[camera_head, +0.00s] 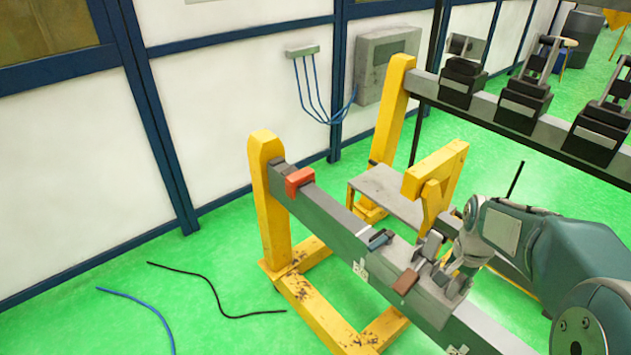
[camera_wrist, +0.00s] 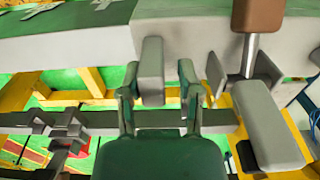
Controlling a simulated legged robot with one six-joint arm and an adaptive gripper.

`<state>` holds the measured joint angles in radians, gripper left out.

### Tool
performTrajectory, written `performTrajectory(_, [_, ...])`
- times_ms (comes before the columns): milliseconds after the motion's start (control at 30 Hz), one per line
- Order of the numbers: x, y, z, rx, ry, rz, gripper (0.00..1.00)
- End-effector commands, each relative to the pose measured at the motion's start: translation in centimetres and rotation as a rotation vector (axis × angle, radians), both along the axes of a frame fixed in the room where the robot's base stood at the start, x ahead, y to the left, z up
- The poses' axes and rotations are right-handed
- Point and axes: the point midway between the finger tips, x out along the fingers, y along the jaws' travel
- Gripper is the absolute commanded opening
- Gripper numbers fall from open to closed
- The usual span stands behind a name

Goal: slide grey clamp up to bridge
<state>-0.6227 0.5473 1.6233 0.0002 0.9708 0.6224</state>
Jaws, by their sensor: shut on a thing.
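In the wrist view, the clamp's grey jaw pieces (camera_wrist: 268,125) and a brown knob (camera_wrist: 258,15) on a metal rod show at right. I cannot make out which part is the bridge; a blue-and-grey piece (camera_head: 380,240) sits farther up the beam.
A red clamp (camera_head: 299,181) sits near the beam's far end, by a yellow post (camera_head: 268,200). A yellow bracket (camera_head: 435,172) and a grey shelf (camera_head: 390,192) stand behind the beam. A dark rack (camera_head: 530,135) with black clamps is at back right. Cables lie on the green floor.

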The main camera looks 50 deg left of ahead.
Motion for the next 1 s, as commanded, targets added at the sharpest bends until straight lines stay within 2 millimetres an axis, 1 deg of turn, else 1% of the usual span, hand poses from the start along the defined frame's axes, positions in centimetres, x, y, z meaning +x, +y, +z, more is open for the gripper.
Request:
performTrajectory(33, [0.0,0.5,0.0,0.001,-0.001,0.001,0.4])
performTrajectory(133, [0.0,1.0,0.0,0.001,0.0,0.001,0.4])
performTrajectory(500, [0.0,1.2,0.0,0.001,0.0,0.0,0.4])
performTrajectory(1000, [0.0,5.6,0.0,0.002,-0.002,0.002,0.4])
